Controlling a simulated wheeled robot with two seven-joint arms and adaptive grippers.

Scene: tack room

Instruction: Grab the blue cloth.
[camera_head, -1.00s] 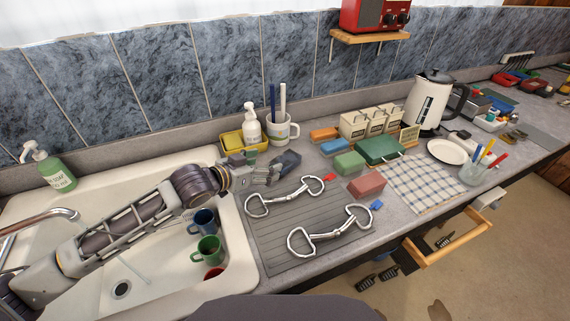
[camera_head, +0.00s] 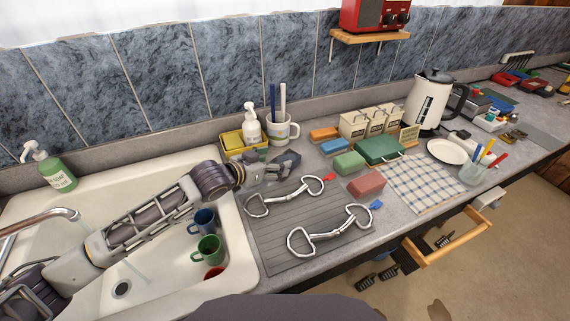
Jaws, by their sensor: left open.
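A small dark blue-grey crumpled piece (camera_head: 289,159), which looks like the blue cloth, lies at the back of the counter, just behind the grey ribbed mat. My left gripper (camera_head: 274,172) is open and reaches in from the left, its fingers at the left side of this piece. The fingers overlap its near left edge in the picture, and I cannot tell whether they touch it. A blue-and-white checked cloth (camera_head: 428,186) lies flat farther right on the counter. My right gripper is not in view.
Two metal bits (camera_head: 330,230) lie on the grey ribbed mat (camera_head: 275,240). A yellow caddy (camera_head: 233,142) with a pump bottle and a white mug (camera_head: 281,131) stand behind the gripper. Blue and green mugs (camera_head: 207,249) stand in the sink under my arm. Colored blocks (camera_head: 349,163) lie to the right.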

